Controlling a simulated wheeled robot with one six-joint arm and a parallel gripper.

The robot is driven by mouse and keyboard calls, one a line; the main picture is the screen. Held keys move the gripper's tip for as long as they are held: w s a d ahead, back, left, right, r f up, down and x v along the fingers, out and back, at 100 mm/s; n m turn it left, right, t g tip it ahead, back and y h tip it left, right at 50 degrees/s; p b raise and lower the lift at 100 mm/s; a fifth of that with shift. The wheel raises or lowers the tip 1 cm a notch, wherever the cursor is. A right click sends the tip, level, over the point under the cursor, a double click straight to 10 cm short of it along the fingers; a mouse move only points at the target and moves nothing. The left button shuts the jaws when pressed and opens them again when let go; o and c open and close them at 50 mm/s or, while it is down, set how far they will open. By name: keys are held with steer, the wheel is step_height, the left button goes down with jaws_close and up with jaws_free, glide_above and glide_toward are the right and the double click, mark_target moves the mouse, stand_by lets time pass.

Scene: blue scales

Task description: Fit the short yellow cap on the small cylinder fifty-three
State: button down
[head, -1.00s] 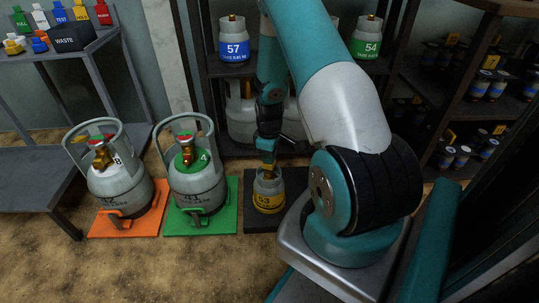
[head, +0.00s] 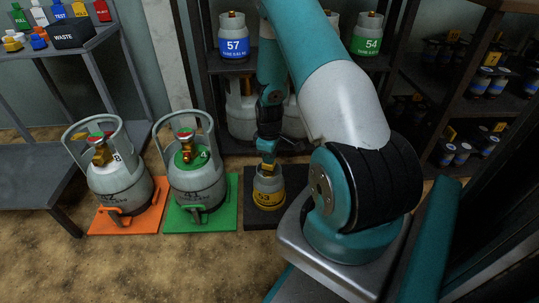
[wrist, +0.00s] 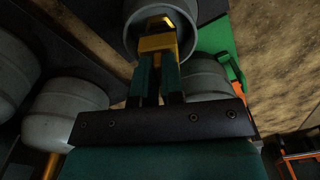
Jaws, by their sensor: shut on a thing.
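The small cylinder fifty-three (head: 270,200) stands upright on a dark mat, with a yellow band bearing its number. In the wrist view its grey round top (wrist: 190,28) is at the upper middle. My gripper (head: 267,152) is above it, pointing down. In the wrist view my gripper (wrist: 157,62) is shut on the short yellow cap (wrist: 157,44), which lies over the cylinder's top opening. The cap also shows in the head view (head: 267,168), at the cylinder's top. I cannot tell whether it is seated, because the valve is hidden.
Larger grey cylinders stand left on a green mat (head: 230,213) and an orange mat (head: 105,224). The dark mat (head: 252,218) is under fifty-three. Cylinders 57 (head: 233,45) and 54 (head: 366,45) stand on the shelf behind. Coloured caps and a waste bin (head: 72,35) are on the left rack.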

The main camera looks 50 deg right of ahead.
steer(key=shift+f+b, duration=0.35)
steer(key=shift+f, duration=0.55)
steer(key=c, duration=1.2)
jaws_free()
steer(key=shift+o, duration=0.2)
steer(key=shift+r, duration=0.15)
step_height(320, 180, up, 17)
steer(key=p, duration=0.8)
steer(key=shift+p, duration=0.35)
